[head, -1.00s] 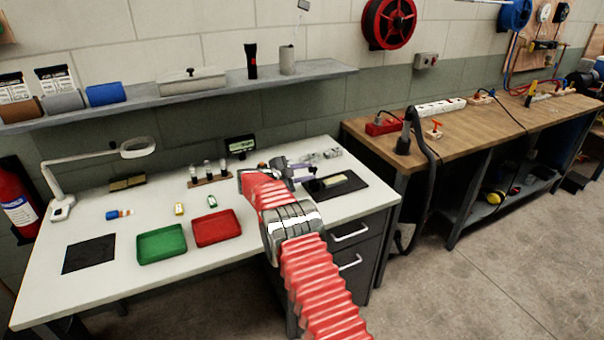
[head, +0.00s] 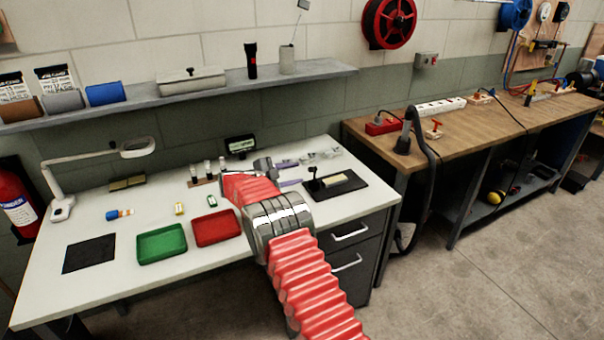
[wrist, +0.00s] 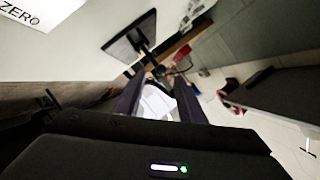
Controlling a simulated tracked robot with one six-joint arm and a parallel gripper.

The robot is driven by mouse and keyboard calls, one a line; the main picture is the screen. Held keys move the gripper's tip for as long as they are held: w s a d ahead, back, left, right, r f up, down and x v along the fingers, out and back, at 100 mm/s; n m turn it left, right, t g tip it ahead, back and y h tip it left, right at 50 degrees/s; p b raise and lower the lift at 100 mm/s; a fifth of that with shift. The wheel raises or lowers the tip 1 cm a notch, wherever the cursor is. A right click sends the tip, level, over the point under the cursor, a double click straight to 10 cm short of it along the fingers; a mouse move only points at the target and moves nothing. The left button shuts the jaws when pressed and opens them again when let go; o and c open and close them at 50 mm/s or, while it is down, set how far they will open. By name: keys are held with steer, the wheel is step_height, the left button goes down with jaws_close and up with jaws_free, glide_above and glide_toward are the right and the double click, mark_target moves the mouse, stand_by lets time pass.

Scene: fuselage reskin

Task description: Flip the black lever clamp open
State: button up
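The black lever clamp (head: 313,176) is a small dark upright shape at the left side of the dark mat (head: 352,190), on the right of the white table. It is too small to tell how its lever stands. A pale yellowish piece (head: 335,181) lies beside it on the mat. My gripper (head: 297,173) is left of the clamp and appears apart from it, with purple-grey fingers pointing toward it. In the wrist view my gripper (wrist: 158,98) has its two dark fingers spread. A whitish shape shows beyond the gap; I see nothing clearly held.
Red tray (head: 216,228) and green tray (head: 162,243) stand left of my arm. A rack of small bottles (head: 205,172) and a small display (head: 240,145) are behind it. A wooden bench (head: 470,130) stands to the right.

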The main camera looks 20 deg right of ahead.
steer(key=v, duration=0.7)
steer(key=shift+s+a, duration=0.25)
steer(key=shift+a, duration=0.05)
steer(key=shift+r, duration=0.1)
steer(key=s+d+r+n+g+y, duration=0.1)
steer(key=s+d+r+n+y, duration=0.15)
steer(key=s+r+n, duration=0.5)
steer(key=s+d+r+n+g+y, duration=0.15)
steer(key=s+r+y, duration=0.25)
steer(key=s+r, duration=0.75)
steer(key=s+a+f+n+y, duration=0.2)
steer(key=s+n, duration=0.2)
steer(key=s, duration=0.7)
steer(key=s+a+f+n+t+y, duration=0.1)
steer(key=s+n, duration=0.4)
steer(key=s, duration=0.6)
steer(key=s+a+f+n+t+y, duration=0.1)
steer(key=s+a+n+y, duration=0.3)
steer(key=s, duration=0.8)
steer(key=shift+a+f+n, duration=0.3)
steer(key=shift+a+f, duration=0.1)
steer(key=shift+f, duration=0.4)
